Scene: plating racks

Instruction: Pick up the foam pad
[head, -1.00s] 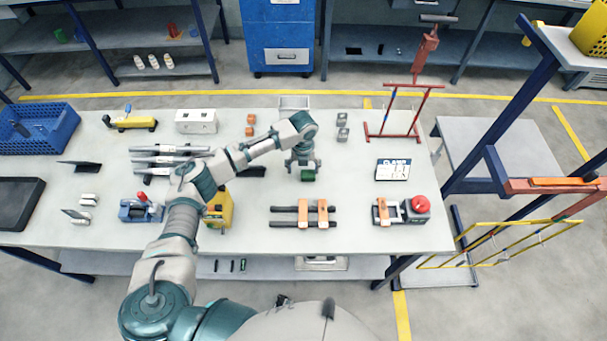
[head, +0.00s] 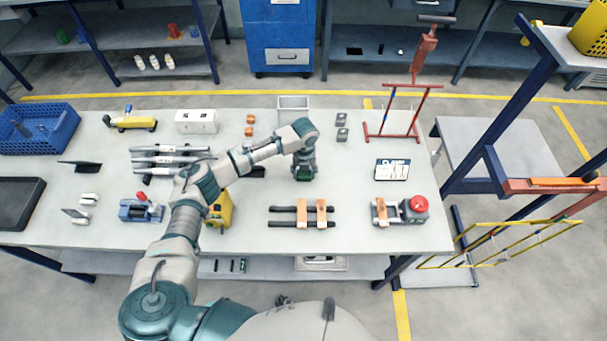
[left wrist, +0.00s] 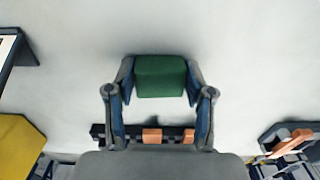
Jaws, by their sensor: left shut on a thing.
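The foam pad is a small dark green block (left wrist: 160,77), seen best in the left wrist view. My left gripper (left wrist: 160,84) has one finger against each side of it and is shut on it. In the head view the left gripper (head: 305,176) points down at the middle of the table, and only a bit of the green pad (head: 305,179) shows at its tips. I cannot tell whether the pad still touches the table (head: 350,218). My right gripper is not in view.
Black bars with orange blocks (head: 302,212) lie just in front of the gripper. A device with a red button (head: 419,204) and a sign (head: 392,169) stand to the right. A yellow device (head: 224,208) stands to the left. A red frame (head: 402,112) stands at the back right.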

